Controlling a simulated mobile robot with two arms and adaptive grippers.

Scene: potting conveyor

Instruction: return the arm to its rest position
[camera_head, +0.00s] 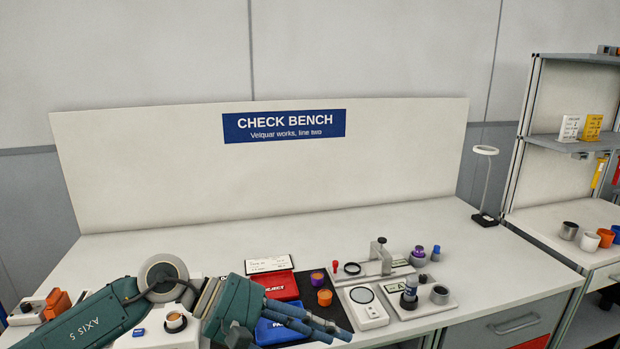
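My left arm comes in from the lower left, low over the front of the check bench (200,260). Its gripper (338,335) points right, with its dark blue fingers in front of a blue tray (272,331) and a dark mat (338,311). The fingers are seen from the side and lie close together, so I cannot tell whether they are open or shut. I see nothing held between them. The arm hides part of the bench's front left. My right gripper is not in view.
Near the fingers are a red tray (281,286), an orange cup (324,297), a purple cup (317,279), a white device (367,308) and a fixture plate (431,303). A ring lamp (485,151) stands at right.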

